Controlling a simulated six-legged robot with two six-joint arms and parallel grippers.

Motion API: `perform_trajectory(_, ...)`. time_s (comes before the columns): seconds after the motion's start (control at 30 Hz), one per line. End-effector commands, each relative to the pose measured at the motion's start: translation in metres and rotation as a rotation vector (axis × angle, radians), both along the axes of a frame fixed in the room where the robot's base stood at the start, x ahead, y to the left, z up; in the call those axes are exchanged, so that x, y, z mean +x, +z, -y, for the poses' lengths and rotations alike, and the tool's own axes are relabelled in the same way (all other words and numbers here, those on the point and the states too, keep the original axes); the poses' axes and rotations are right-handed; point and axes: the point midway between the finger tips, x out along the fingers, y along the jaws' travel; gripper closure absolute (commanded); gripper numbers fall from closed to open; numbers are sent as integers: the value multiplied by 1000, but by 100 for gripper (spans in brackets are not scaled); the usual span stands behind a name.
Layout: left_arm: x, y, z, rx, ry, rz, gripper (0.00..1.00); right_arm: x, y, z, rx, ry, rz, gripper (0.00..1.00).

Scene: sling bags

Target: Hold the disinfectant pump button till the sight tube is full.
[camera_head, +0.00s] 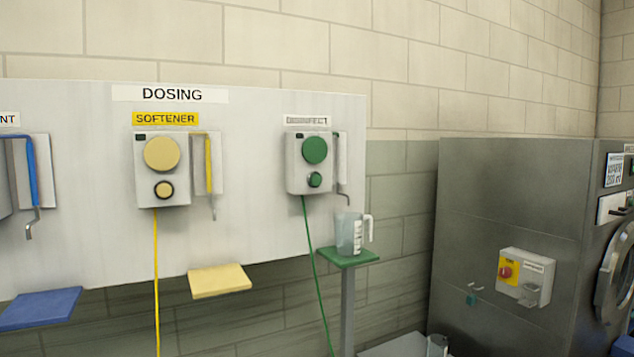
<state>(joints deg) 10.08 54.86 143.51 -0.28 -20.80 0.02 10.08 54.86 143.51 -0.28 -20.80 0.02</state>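The disinfectant pump (310,163) is a grey box on the right of the white dosing panel, under a label that seems to read DISINFECT (307,121). It has a large round green button (315,150) and a smaller green knob (315,180) below it. A thin tube (341,165) runs down its right side to a spout; its fill level is too small to tell. A clear jug (350,234) with a white handle stands upright on the green shelf (347,258) below the spout. Neither of my grippers is in view.
The softener pump (162,168), with yellow buttons, is to the left, above a yellow shelf (219,281). A blue shelf (40,309) is at far left. A large grey machine (510,215) stands at right. Another clear container (437,345) is low beside it.

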Motion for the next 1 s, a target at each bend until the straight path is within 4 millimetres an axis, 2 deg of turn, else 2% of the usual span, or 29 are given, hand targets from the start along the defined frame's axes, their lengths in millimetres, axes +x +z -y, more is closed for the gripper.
perform_trajectory(0.2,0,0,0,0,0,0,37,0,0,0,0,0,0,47)
perform_trajectory(0.4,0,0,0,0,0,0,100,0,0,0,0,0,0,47)
perform_trajectory(1.0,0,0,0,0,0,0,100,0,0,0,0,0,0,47)
